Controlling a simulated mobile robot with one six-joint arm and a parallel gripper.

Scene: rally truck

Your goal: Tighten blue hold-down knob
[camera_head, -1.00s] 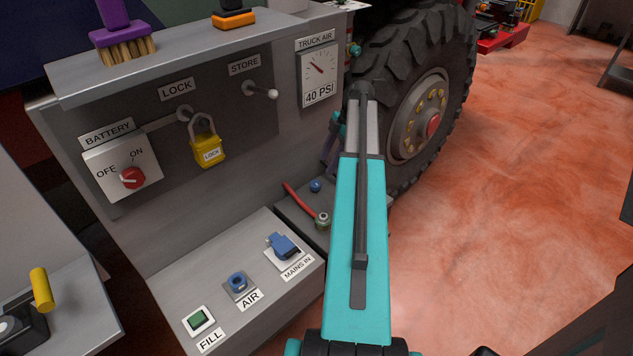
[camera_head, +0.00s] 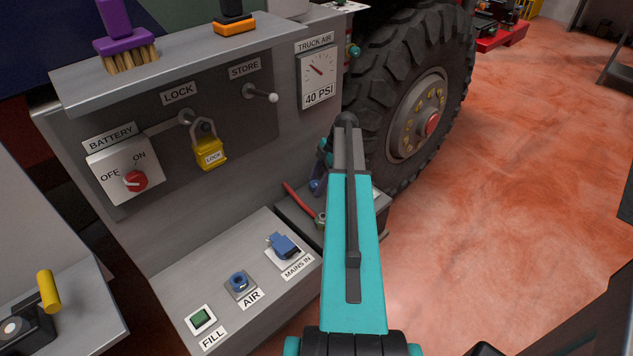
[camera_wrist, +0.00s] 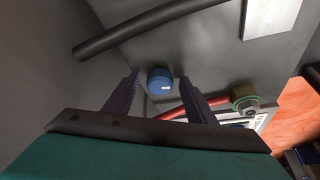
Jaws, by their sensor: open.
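The blue hold-down knob (camera_wrist: 160,84) is round with a small white mark on top. In the wrist view it sits on a grey surface, between the tips of my gripper's two dark fingers. My gripper (camera_wrist: 160,79) is open, with a finger on each side of the knob and visible space around it. I cannot tell how far the tips stand from the knob in depth. In the head view the knob (camera_head: 316,186) is small, low beside the grey panel, and my arm partly hides the gripper there.
A red cable (camera_wrist: 180,113) with a greenish round terminal (camera_wrist: 244,97) lies right of the knob. A dark tube (camera_wrist: 150,25) crosses above it. A grey wall stands close at left. The truck wheel (camera_head: 415,110) is behind my arm; open floor lies to the right.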

